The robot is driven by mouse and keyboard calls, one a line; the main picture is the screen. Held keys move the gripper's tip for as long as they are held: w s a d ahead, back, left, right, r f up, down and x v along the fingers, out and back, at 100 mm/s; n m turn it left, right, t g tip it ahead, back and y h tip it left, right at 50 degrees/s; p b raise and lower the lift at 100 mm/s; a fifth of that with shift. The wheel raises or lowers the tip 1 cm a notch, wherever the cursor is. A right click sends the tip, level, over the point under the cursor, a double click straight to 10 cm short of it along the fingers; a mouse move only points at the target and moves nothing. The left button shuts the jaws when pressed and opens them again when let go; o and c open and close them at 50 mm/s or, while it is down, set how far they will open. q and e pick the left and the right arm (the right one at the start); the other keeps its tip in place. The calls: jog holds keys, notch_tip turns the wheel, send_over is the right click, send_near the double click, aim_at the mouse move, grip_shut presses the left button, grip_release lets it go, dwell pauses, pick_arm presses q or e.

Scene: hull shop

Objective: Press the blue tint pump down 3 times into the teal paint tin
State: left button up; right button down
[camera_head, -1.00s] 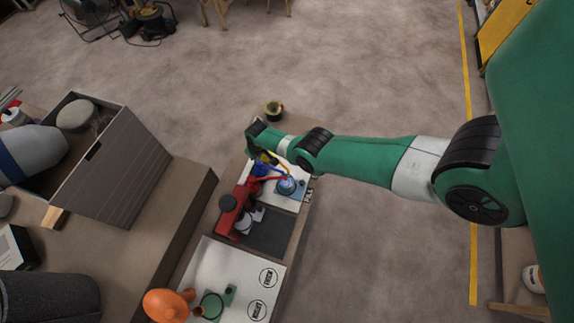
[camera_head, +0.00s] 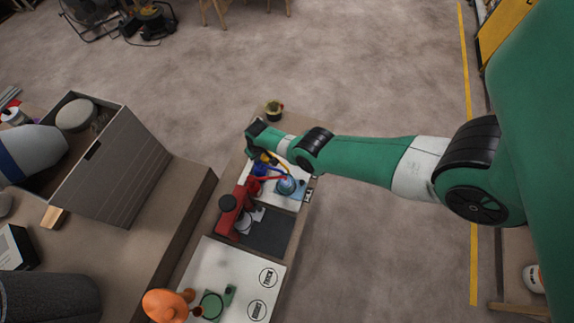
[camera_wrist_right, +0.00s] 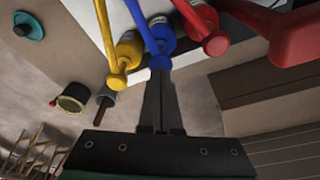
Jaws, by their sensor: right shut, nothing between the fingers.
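The blue tint pump (camera_wrist_right: 166,36) stands between a yellow pump (camera_wrist_right: 129,46) and a red pump (camera_wrist_right: 200,17) in the right wrist view. My right gripper (camera_wrist_right: 160,74) is shut and empty, its fingertips at the round blue pump head (camera_wrist_right: 160,61). I cannot tell whether they touch it. The blue spout runs out of that view. In the head view the blue pump (camera_head: 262,170) is partly hidden by my right arm. The teal paint tin (camera_head: 286,186) stands just right of the pumps, near the spout ends. My left gripper is not in view.
A red stand (camera_head: 233,210) is nearer on the bench, with a dark mat (camera_head: 266,236) beside it. An orange object (camera_head: 165,304) and a green one (camera_head: 213,305) are at the near end. A grey crate (camera_head: 122,170) stands at left. Open floor lies right.

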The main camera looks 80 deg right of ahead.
jog(key=shift+f+b, duration=0.9)
jog(key=shift+f, duration=0.1)
jog(key=shift+r, duration=0.15)
jog(key=shift+r+p, duration=1.25)
jog(key=shift+p, duration=0.2)
jog(key=shift+f+b, duration=1.4)
jog(key=shift+r, duration=0.1)
jog(key=shift+r+p, duration=1.3)
jog(key=shift+p, duration=0.1)
